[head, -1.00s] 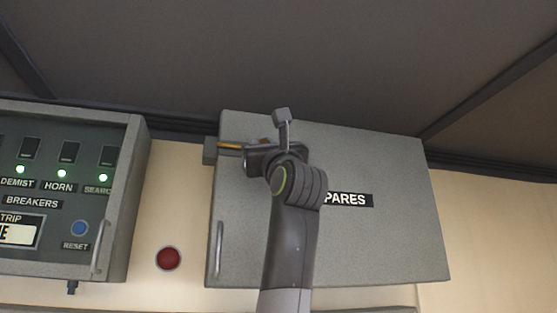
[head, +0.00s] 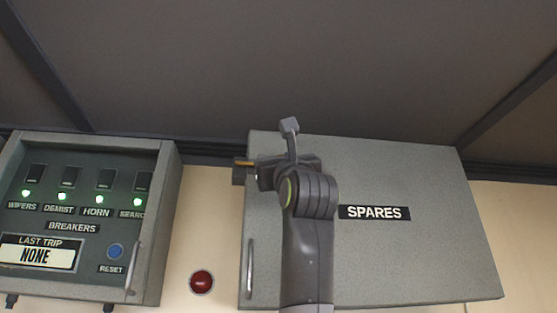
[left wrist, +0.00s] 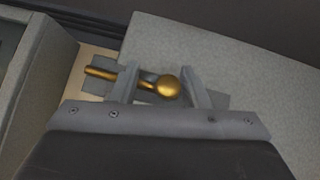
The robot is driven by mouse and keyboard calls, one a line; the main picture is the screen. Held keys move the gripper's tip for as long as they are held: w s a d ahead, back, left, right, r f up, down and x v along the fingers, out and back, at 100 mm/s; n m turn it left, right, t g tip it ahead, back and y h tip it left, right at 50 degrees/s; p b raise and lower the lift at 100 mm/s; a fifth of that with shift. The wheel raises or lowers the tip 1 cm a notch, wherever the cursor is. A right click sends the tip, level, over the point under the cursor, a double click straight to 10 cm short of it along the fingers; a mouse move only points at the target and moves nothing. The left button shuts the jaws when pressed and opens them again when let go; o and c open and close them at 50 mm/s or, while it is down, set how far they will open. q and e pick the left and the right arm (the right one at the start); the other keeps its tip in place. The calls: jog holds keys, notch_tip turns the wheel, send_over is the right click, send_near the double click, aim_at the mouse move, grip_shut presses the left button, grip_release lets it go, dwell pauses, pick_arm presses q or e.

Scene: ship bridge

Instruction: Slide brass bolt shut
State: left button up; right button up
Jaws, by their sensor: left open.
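The brass bolt is at the upper left corner of the grey SPARES locker (head: 420,255). In the head view only a short piece of the bolt's rod (head: 245,163) shows, left of my gripper, beside a small grey block (head: 238,176) at the locker's edge. In the left wrist view the bolt's rod (left wrist: 98,72) points left past the locker edge, and its round brass knob (left wrist: 167,86) stands between my fingers. My left gripper (left wrist: 160,88) is open around the knob; the head view shows it from behind (head: 275,168). My right gripper is not in view.
A breaker panel (head: 170,215) with lit green lamps and a blue reset button (head: 115,251) stands to the left. A red button (head: 201,282) is on the wall between. A vertical handle (head: 250,268) is on the locker's left side. A dark ceiling lies above.

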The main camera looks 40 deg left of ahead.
pick_arm(q)
jog(key=shift+w, duration=0.1)
jog(key=shift+d+f, duration=0.15)
jog(key=shift+f, duration=0.05)
jog(key=b+v, duration=1)
jog(key=v, duration=0.7)
